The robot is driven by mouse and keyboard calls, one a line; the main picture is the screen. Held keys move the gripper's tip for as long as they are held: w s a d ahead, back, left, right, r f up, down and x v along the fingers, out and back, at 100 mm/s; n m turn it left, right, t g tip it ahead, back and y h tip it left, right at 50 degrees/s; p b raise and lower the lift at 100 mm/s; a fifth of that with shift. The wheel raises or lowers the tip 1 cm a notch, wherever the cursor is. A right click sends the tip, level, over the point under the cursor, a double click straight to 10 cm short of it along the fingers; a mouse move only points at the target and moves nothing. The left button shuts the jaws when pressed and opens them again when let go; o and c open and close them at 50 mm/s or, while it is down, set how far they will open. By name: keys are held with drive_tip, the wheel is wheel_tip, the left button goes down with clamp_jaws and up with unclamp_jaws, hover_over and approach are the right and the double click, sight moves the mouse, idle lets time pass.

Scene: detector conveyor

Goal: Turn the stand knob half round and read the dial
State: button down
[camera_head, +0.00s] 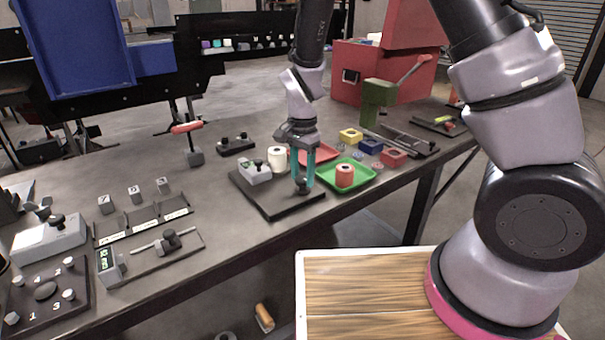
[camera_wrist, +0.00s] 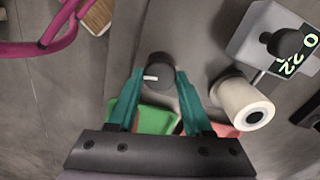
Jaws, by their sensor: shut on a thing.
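The stand is a dark flat plate (camera_head: 272,205) on the bench, with a small black knob (camera_head: 303,187) at its near right part. My gripper (camera_head: 303,179) comes straight down, its teal fingers shut on the knob. In the wrist view, the knob (camera_wrist: 158,66) sits between the fingertips, its white mark pointing left. The grey dial box (camera_head: 254,173) stands on the plate's left part.
A white roll (camera_head: 277,154) stands by the dial box. A green tray (camera_head: 363,181) with a red roll (camera_head: 345,175) lies close to the right, a red tray (camera_head: 325,151) behind. A green press (camera_head: 379,97) stands farther right.

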sight(302, 178)
drive_tip(key=shift+m, duration=0.5)
drive_tip(key=shift+c, duration=1.6)
unclamp_jaws()
wheel_tip(302, 178, up, 11)
drive_tip(key=shift+f, duration=0.1)
